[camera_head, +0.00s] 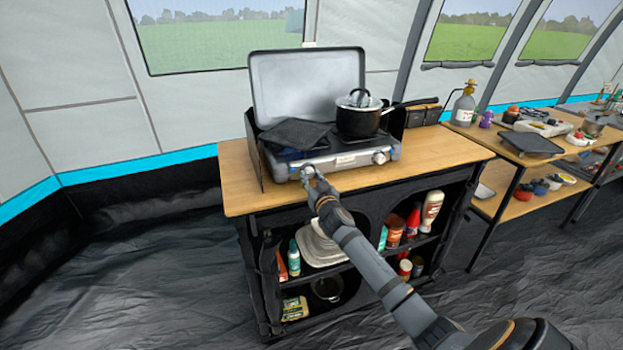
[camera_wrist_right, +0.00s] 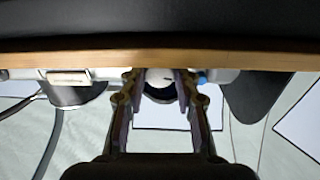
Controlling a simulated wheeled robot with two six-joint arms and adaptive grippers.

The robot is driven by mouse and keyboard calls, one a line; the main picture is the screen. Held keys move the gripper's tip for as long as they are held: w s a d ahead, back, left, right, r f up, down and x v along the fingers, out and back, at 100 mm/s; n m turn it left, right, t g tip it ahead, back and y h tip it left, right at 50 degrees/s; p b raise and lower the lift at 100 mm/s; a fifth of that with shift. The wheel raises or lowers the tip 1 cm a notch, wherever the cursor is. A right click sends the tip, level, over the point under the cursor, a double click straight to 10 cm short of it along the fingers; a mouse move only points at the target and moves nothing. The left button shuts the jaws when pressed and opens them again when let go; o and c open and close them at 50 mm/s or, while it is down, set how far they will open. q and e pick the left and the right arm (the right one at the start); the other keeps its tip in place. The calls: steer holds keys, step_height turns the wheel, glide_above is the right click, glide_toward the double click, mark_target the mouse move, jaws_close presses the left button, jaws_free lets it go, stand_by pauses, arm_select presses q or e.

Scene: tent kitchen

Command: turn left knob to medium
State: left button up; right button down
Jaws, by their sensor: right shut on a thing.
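The camping stove (camera_head: 345,160) stands on the wooden counter with its lid raised. Its left knob (camera_wrist_right: 160,80) is white with a dark part and sits between my right gripper's fingers in the wrist view. My right gripper (camera_head: 311,177) reaches the stove's front panel from below and is shut on this knob. In the head view the gripper hides most of the left knob, so its setting cannot be read. The right knob (camera_head: 380,157) is free at the right of the panel. My left gripper is not in view.
A dark pot (camera_head: 360,120) with a lid stands on the stove's right side, and a dark flat plate (camera_head: 294,133) lies on its left. The counter's front edge (camera_head: 400,177) runs just below my right gripper. Shelves with bottles and dishes (camera_head: 320,245) are underneath.

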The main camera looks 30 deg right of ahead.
steer(key=n, duration=0.3)
steer(key=shift+n, duration=1.8)
steer(key=c, duration=1)
jaws_free()
steer(key=shift+s+f, duration=0.1)
steer(key=v, duration=1.1)
steer(key=shift+s+a+f, duration=0.1)
steer(key=shift+s, duration=0.3)
steer(key=shift+f, duration=0.1)
